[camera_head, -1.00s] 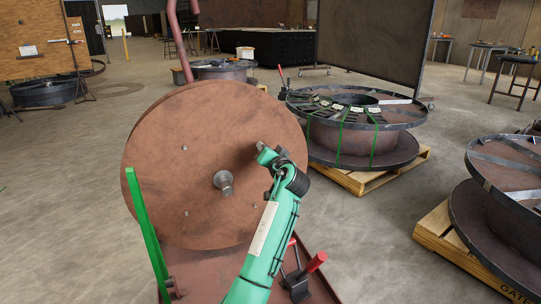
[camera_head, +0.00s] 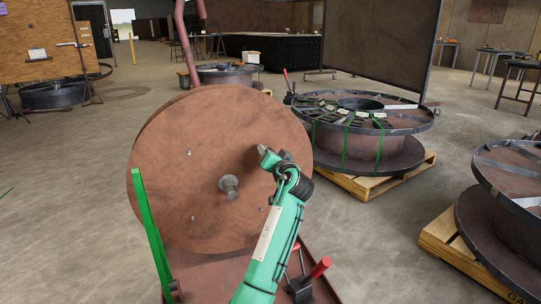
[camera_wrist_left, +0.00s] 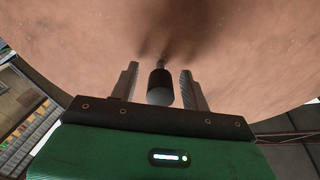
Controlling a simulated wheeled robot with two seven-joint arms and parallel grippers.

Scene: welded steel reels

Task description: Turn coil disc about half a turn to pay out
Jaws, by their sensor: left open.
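The large brown coil disc (camera_head: 215,130) stands upright in the middle of the head view, with a grey hub shaft (camera_head: 229,186) at its centre and small bolts around it. My left gripper (camera_head: 268,158) is at the disc's right side, above and right of the hub. In the left wrist view, a black cylindrical handle (camera_wrist_left: 160,88) projects from the disc face (camera_wrist_left: 230,45). My two grey fingers (camera_wrist_left: 159,90) stand on either side of it, open, with a gap showing on each side. In the head view my gripper hides most of the handle. My right gripper is out of view.
A green upright bar (camera_head: 152,232) stands before the disc at left. A red-handled lever (camera_head: 318,269) is at the base below my arm. A strapped reel (camera_head: 400,148) on a pallet and another reel (camera_head: 512,215) stand at right. The floor at left is mostly clear.

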